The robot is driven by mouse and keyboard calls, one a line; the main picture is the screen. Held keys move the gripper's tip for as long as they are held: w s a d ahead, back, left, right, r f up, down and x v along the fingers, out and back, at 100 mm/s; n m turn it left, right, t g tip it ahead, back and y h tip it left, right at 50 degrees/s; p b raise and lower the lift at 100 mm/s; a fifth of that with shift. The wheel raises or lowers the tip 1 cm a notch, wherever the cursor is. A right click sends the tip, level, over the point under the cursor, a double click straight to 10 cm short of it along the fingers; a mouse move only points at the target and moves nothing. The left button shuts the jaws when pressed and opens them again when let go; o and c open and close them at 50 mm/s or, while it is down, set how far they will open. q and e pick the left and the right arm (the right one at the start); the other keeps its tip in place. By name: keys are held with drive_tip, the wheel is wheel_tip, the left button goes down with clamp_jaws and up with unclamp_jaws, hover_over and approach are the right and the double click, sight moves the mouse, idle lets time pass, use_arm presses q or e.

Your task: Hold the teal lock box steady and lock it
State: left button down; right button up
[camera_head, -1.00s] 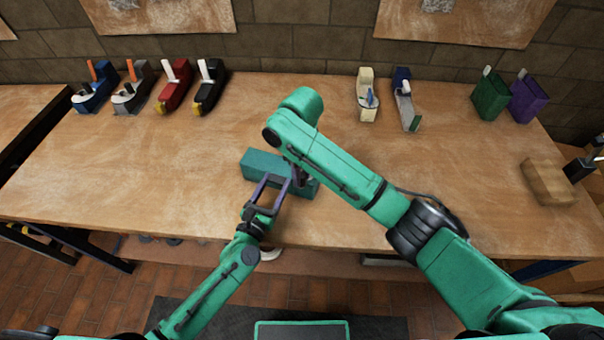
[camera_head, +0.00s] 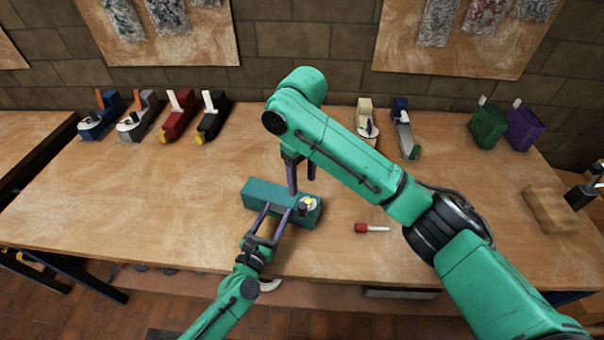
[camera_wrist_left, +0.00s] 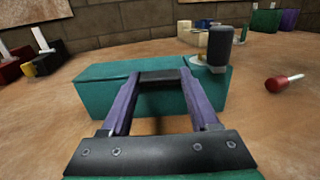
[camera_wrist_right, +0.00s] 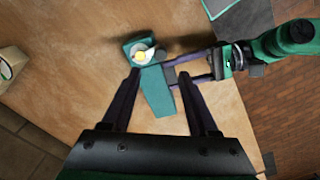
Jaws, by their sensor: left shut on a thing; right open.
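The teal lock box (camera_head: 262,194) lies on the workbench, long side roughly left to right. On top of its right end are a white disc with a yellow centre (camera_head: 311,202) and a dark upright knob (camera_wrist_left: 221,45). My left gripper (camera_head: 279,209) is shut on the front side of the box, which also shows in the left wrist view (camera_wrist_left: 95,92).
A red-handled tool with a pale shaft (camera_head: 372,228) lies right of the box. Several coloured tool-like items (camera_head: 178,113) stand at the back left. Green (camera_head: 489,125) and purple (camera_head: 523,127) holders and a wooden block (camera_head: 550,208) are at right.

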idle(0.3)
use_arm(q)
drive_tip(key=shift+c, duration=0.3)
unclamp_jaws()
